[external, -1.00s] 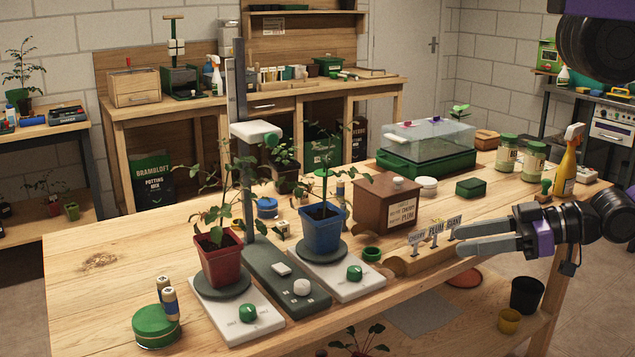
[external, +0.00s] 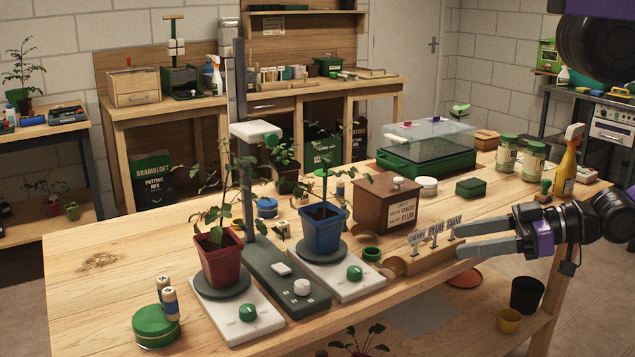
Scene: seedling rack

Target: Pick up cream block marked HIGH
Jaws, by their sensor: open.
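I cannot read the word HIGH on anything in the external view. My gripper (external: 461,240) is at the right, over the bench's front edge. Its two grey fingers point left, spread apart, with nothing seen held between them. It is well to the right of the cream block, with the blue pot and the brown box between.
A blue pot (external: 323,235) and a red pot (external: 219,262) with tall plants stand on white dial bases. A brown box (external: 386,207) and a wooden holder with name signs (external: 423,262) stand left of my gripper.

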